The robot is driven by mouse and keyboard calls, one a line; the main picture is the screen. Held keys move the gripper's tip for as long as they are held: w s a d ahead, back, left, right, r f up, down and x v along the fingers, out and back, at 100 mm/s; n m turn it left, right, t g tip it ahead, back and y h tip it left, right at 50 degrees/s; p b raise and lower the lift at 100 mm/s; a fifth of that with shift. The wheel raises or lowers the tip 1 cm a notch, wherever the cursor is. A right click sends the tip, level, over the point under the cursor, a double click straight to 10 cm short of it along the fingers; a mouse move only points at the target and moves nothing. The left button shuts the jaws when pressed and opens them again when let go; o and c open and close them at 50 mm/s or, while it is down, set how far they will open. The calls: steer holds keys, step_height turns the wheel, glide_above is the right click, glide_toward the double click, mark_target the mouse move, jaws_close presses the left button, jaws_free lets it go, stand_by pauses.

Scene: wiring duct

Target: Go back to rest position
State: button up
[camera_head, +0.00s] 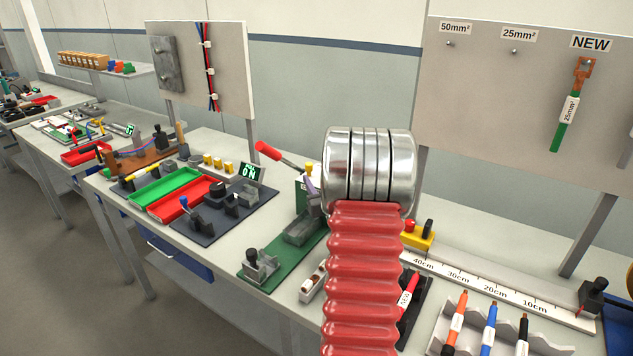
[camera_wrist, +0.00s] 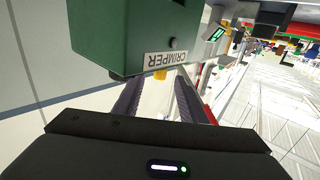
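My gripper (camera_wrist: 166,76) shows in the wrist view as two dark ribbed fingers with a clear gap between them. It is open, with nothing seen held. Its tips are close to the green crimper (camera_wrist: 135,35), below its CRIMPER label. A small yellow part shows at the crimper's lower edge between the fingertips; I cannot tell if anything touches. In the head view my red ribbed arm sleeve and metal rings hide most of the crimper. Its red-handled lever (camera_head: 281,155) sticks out to the left of the rings. The gripper is mostly hidden there.
A green vise plate (camera_head: 290,250) stands left of my arm. A ruler rail (camera_head: 490,285) and a rack with coloured cables (camera_head: 489,330) lie to the right. A board with a hanging NEW cable (camera_head: 566,110) stands behind. Red and green trays (camera_head: 166,187) lie farther left.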

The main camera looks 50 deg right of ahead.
steer(key=shift+w+a, duration=0.1)
stand_by(0.3)
steer(key=shift+w+a+r, duration=0.1)
steer(key=shift+a+r, duration=0.05)
steer(key=shift+r, duration=0.05)
steer(key=w+a+r+n+g+y, duration=0.15)
steer(key=a+r, duration=0.25)
steer(key=a, duration=0.9)
steer(key=w+a+r+n+g+y, duration=0.1)
steer(key=a+r+g+y, duration=0.25)
steer(key=a, duration=1.05)
steer(key=s+a+f+n+g+y, duration=0.2)
steer(key=s+a+n+g+y, duration=0.2)
steer(key=s+a, duration=1.9)
steer(key=a, duration=0.4)
steer(key=shift+y, duration=0.4)
steer(key=shift+c, duration=0.9)
